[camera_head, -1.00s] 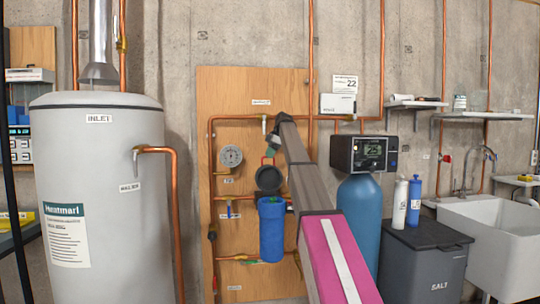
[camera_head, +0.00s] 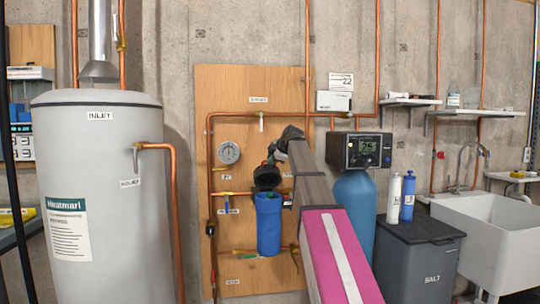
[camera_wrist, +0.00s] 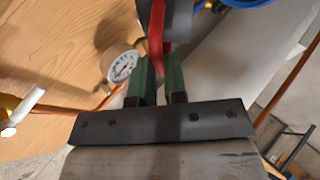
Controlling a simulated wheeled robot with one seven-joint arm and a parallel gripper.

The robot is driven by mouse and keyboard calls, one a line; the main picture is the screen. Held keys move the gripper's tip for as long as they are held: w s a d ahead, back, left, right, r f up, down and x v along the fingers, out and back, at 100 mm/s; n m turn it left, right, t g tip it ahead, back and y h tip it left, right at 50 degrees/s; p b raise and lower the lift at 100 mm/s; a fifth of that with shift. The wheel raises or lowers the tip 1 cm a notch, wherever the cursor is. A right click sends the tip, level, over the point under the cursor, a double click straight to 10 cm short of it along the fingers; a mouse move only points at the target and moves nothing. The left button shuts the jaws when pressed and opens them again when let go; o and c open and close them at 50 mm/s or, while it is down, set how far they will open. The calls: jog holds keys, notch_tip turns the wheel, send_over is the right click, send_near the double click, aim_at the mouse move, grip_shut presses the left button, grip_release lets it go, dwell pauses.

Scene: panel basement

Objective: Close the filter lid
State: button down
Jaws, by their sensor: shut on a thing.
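The filter is a blue upright housing (camera_head: 268,225) on the wooden panel, with a dark round lid (camera_head: 266,178) at its top. The lid is tilted up, not flat on the housing. My gripper (camera_head: 272,157) is just above the lid. In the wrist view its green fingers (camera_wrist: 160,82) are close together on a thin red strip (camera_wrist: 156,45), which appears to be the lid's tab. A dark grey part of the lid (camera_wrist: 181,22) shows beside the strip. A bit of blue housing (camera_wrist: 247,3) shows at the top edge. My arm hides the area right of the filter.
A pressure gauge (camera_head: 229,153) and copper pipes are on the panel (camera_head: 235,90), close to my gripper. A grey tank (camera_head: 100,220) stands left. A blue softener tank (camera_head: 354,205), a salt bin (camera_head: 420,260) and a sink (camera_head: 490,235) stand right.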

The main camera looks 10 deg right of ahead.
jog(key=shift+s+f+n+t+y, duration=0.2)
jog(key=shift+s+f+t, duration=0.5)
jog(key=shift+s+f, duration=1.45)
jog(key=shift+s+f+n+t+y, duration=0.15)
jog(key=shift+s+f+t, duration=0.75)
jog(key=shift+f, duration=2.2)
jog(key=shift+s+f+n+t+y, duration=0.1)
jog(key=shift+s+f+n+t, duration=0.3)
jog(key=shift+s+f, duration=1.8)
jog(key=shift+w+f, duration=0.4)
jog(key=shift+f, duration=0.1)
jog(key=c, duration=1.2)
grip_release()
jog(key=shift+w, duration=0.1)
jog(key=shift+o, duration=0.2)
jog(key=shift+r, duration=0.15)
jog(key=v, duration=1)
jog(key=shift+s, duration=0.35)
